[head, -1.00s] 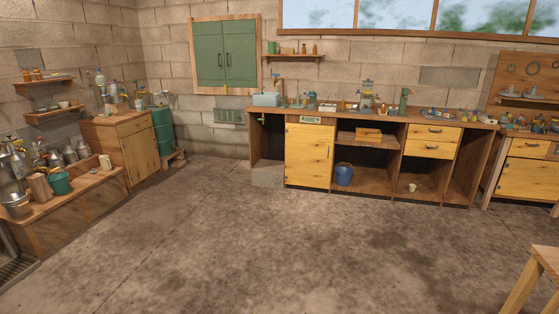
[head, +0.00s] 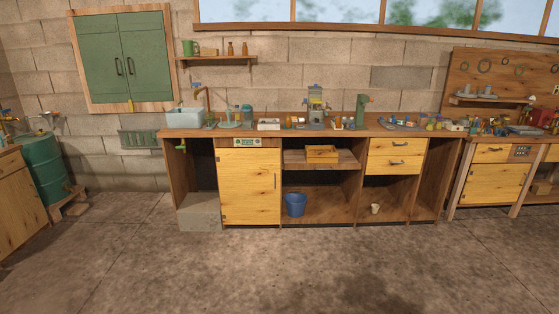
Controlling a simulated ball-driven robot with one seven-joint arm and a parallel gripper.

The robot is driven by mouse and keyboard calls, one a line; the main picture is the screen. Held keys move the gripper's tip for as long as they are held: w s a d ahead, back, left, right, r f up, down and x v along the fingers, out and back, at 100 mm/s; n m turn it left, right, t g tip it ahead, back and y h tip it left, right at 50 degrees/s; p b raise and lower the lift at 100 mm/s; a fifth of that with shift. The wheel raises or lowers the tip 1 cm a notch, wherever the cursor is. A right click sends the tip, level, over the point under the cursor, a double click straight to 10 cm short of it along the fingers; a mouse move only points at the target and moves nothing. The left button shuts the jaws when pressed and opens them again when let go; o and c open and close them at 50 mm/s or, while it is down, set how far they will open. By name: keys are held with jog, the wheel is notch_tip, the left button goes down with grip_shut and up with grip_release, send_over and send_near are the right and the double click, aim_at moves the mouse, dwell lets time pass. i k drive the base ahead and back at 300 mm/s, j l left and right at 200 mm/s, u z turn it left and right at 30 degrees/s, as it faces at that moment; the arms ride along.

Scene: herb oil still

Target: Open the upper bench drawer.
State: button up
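The long wooden bench (head: 300,132) stands against the back wall. Its upper drawer (head: 396,146) is a yellow wood front with a dark handle, right of the middle, and looks shut. The lower drawer (head: 390,163) sits directly beneath it and also looks shut. My gripper is not in the head view, so I cannot see whether it is open.
Bare concrete floor (head: 250,265) lies clear in front of the bench. A blue bucket (head: 296,205) and a small pale cup (head: 375,209) stand in the open bays. A second workbench (head: 490,182) stands at the right, and a green drum (head: 45,168) at the left.

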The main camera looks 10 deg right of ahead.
aim_at(376, 146)
jog(key=i+z, duration=0.3)
jog(key=i, duration=0.65)
jog(key=i+j+z, duration=0.1)
jog(key=i+z, duration=0.15)
jog(key=i, duration=0.7)
jog(key=i+l+z, duration=0.1)
jog(key=i+z, duration=0.2)
jog(key=i, duration=0.6)
jog(key=i+j+z, duration=0.1)
jog(key=i+z, duration=0.25)
jog(key=i, duration=0.5)
jog(key=i+l+u, duration=0.15)
jog(key=i, duration=0.4)
jog(key=i+l+u, duration=0.1)
jog(key=i+l, duration=0.2)
jog(key=i, duration=0.2)
